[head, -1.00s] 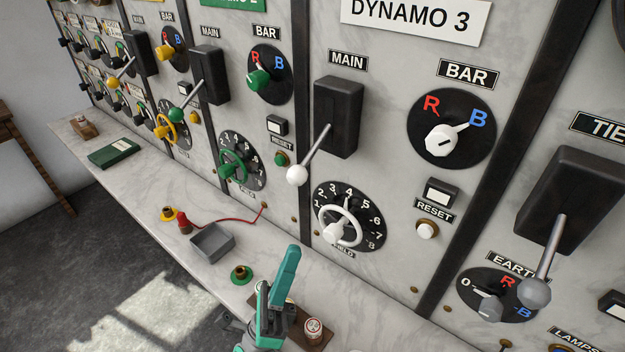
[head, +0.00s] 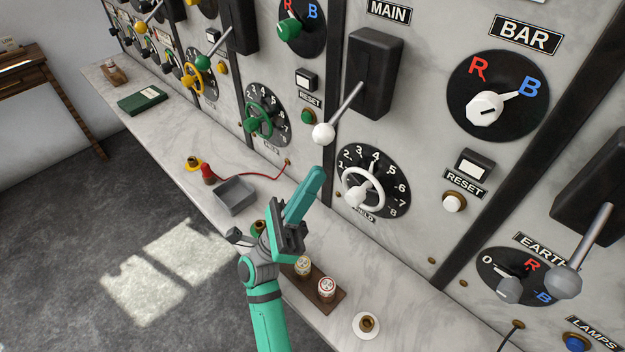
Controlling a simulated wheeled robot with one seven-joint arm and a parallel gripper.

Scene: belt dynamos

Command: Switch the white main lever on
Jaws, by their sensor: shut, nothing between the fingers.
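The white main lever (head: 323,133) is on the Dynamo 3 panel, under the MAIN label. Its metal rod slants out of a black housing (head: 374,75), down and to the left, with the white knob at the low end. My gripper (head: 317,173), with teal fingers shut and empty, points up a little below the white knob. A gap shows between fingertips and knob in the picture; the depth between them is hard to judge. The knob and rod are fully visible.
The white field handwheel (head: 363,187) is just right of my fingers. A green-knobbed lever (head: 207,62) stands left. A marble ledge (head: 350,255) below carries a grey tray (head: 234,195), a red wire (head: 250,176), a wooden block with fuses (head: 327,289) and a white-ringed part (head: 367,325).

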